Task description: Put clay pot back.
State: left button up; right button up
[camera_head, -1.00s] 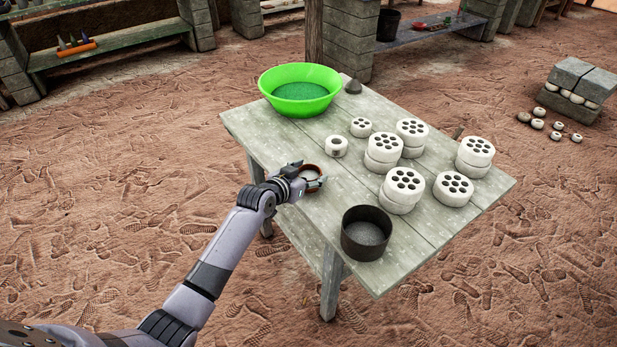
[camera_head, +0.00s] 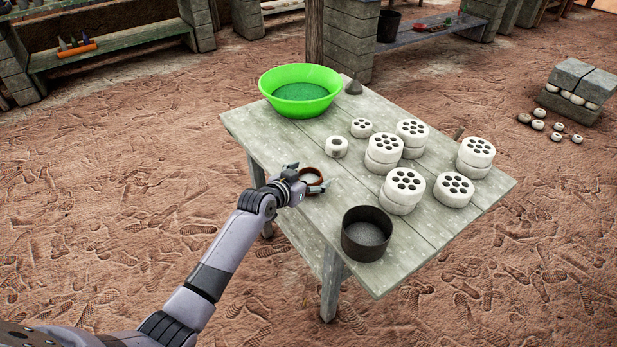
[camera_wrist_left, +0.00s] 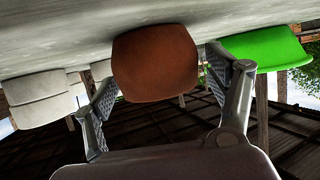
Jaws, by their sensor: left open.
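The clay pot (camera_head: 313,189) is a small reddish-brown round vessel with a pale inside, standing on the near left part of the wooden table (camera_head: 345,193). In the left wrist view, where the scene is upside down, the pot (camera_wrist_left: 155,65) is centred ahead, its base at the table surface. My left gripper (camera_head: 307,179) is open at the pot's near left side. Its fingers (camera_wrist_left: 160,85) stand apart to either side of the pot in the wrist view, with no clear grip on it. My right gripper is out of view.
A dark round container (camera_head: 366,246) stands at the table's near edge. A white ring-like piece (camera_head: 337,153) is behind the pot. Several white perforated discs (camera_head: 403,181) fill the right side. A green basin (camera_head: 300,108) stands at the far left corner.

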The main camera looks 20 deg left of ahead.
pick_arm(q)
jog(key=shift+r, duration=0.2)
jog(key=p+v, duration=0.1)
jog(key=v, duration=1.1)
jog(key=shift+a+f, duration=0.1)
jog(key=shift+f, duration=0.05)
jog(key=s+a+f+n+g+y, duration=0.15)
jog(key=s+f, duration=0.25)
jog(key=f, duration=0.6)
jog(key=s+a+f+g, duration=0.15)
jog(key=s+f, duration=0.35)
jog(key=f, duration=0.6)
jog(key=s+f+g+y, duration=0.15)
jog(key=s+f, duration=0.25)
jog(key=f, duration=0.6)
jog(key=s+f+g, duration=0.2)
jog(key=s+f, duration=0.4)
jog(key=s, duration=0.6)
jog(key=s+d+f+g, duration=0.1)
jog(key=s+f+g, duration=0.2)
jog(key=s+f, duration=0.4)
jog(key=s+d+f+g, duration=0.1)
jog(key=s+f, duration=0.6)
jog(key=s, duration=1.1)
jog(key=shift+d+m+g, duration=0.2)
jog(key=shift+m+g, duration=0.25)
jog(key=shift+g, duration=0.3)
jog(key=shift+r, duration=0.1)
